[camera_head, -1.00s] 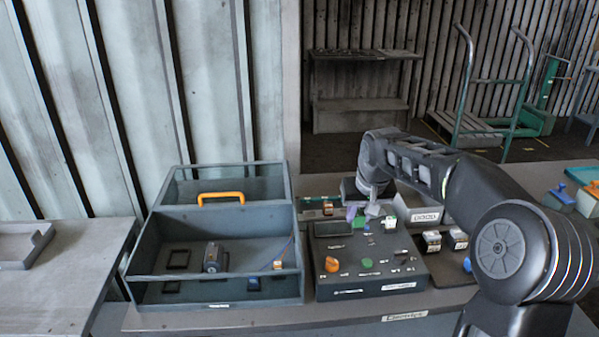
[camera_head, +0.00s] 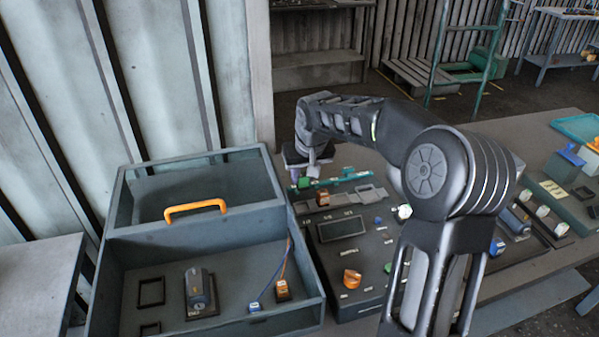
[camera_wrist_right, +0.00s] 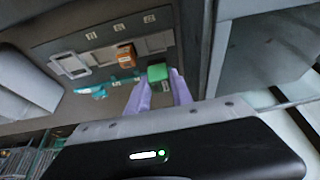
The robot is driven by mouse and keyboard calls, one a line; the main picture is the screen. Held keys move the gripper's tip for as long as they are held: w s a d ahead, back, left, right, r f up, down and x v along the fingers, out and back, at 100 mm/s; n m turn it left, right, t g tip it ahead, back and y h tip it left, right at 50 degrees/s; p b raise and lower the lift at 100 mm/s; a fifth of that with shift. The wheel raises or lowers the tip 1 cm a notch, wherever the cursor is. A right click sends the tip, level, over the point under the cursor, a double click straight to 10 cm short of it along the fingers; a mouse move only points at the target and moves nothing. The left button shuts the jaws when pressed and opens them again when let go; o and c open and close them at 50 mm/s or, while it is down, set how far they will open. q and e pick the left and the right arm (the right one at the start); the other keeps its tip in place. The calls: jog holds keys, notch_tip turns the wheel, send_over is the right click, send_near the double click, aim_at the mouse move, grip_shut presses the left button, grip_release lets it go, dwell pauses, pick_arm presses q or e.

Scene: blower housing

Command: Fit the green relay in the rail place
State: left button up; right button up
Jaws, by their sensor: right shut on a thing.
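My right gripper (camera_head: 308,172) is over the back left of the control box (camera_head: 352,262), pointing down. In the right wrist view its two purple fingers (camera_wrist_right: 161,92) are shut on the green relay (camera_wrist_right: 157,73). The relay also shows small below the gripper in the head view (camera_head: 304,183). An orange relay (camera_wrist_right: 127,60) sits in the grey rail (camera_wrist_right: 155,44), beside the green one; it also shows in the head view (camera_head: 322,199). I cannot tell whether the green relay touches the rail. My left gripper is not in view.
A grey open bin (camera_head: 262,222) with an orange handle (camera_head: 195,208) stands close on the left. A teal strip (camera_head: 345,177) lies behind the rail. An orange knob (camera_head: 351,278) stands up from the box. My right arm hides the box's right side.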

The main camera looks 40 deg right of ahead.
aim_at(304, 190)
jog(key=shift+f, duration=0.1)
jog(key=shift+f+b, duration=1.95)
jog(key=shift+f, duration=0.85)
jog(key=shift+f+b, duration=0.55)
jog(key=shift+b, duration=0.1)
jog(key=o, duration=1.1)
jog(key=shift+r, duration=0.1)
jog(key=shift+b+v, duration=0.4)
jog(key=shift+v, duration=3.4)
